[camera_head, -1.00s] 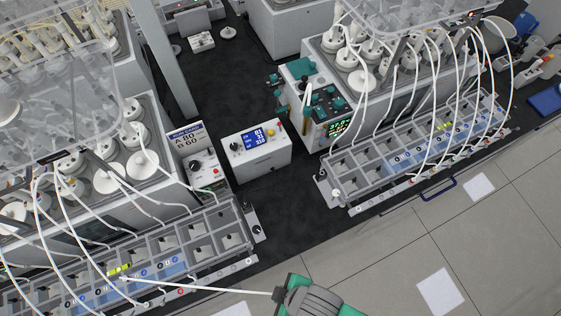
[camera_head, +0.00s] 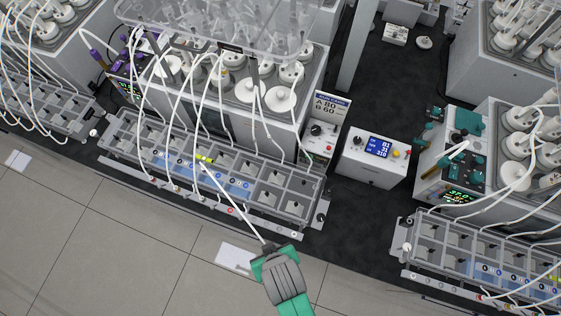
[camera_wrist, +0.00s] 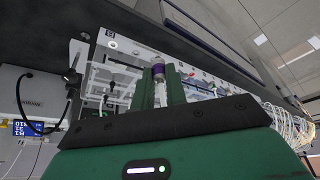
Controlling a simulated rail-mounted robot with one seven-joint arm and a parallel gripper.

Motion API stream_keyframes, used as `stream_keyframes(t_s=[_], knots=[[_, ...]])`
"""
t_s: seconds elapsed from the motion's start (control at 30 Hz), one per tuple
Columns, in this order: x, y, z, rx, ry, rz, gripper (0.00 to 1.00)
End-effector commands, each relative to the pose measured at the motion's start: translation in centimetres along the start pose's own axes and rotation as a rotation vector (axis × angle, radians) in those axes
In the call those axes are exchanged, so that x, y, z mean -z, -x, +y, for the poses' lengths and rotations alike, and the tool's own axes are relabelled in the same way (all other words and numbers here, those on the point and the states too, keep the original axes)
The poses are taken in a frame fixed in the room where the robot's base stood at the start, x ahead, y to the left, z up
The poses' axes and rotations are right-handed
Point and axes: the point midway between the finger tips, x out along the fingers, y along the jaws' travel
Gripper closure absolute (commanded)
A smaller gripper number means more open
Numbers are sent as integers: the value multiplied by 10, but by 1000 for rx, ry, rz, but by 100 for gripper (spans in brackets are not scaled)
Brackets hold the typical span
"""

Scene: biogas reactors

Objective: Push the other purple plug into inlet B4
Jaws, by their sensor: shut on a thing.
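My gripper (camera_head: 264,248) is in front of the left bottle rack (camera_head: 292,232), over the floor side in the head view. In the wrist view its green fingers (camera_wrist: 159,85) are shut on a purple plug (camera_wrist: 158,72), with a pale stem between the fingers. In the head view a white hose (camera_head: 232,205) runs from the rack to my gripper, and the plug itself is hidden. The rack's front strip (camera_wrist: 203,75) with its row of inlets lies beyond the plug in the wrist view. The plug appears apart from it. I cannot read which inlet is B4.
White hoses (camera_head: 197,110) arch over the left rack. A white box with a blue display (camera_head: 375,160) and an A 80 / B 60 sign (camera_head: 328,103) stand to its right. Another rack (camera_head: 470,240) is at the right.

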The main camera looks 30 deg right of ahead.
Motion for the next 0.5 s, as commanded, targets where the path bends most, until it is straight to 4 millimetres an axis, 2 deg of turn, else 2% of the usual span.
stream_keyframes(t_s=[0.5], knots=[[55,-23,-21,1,1,3,100]])
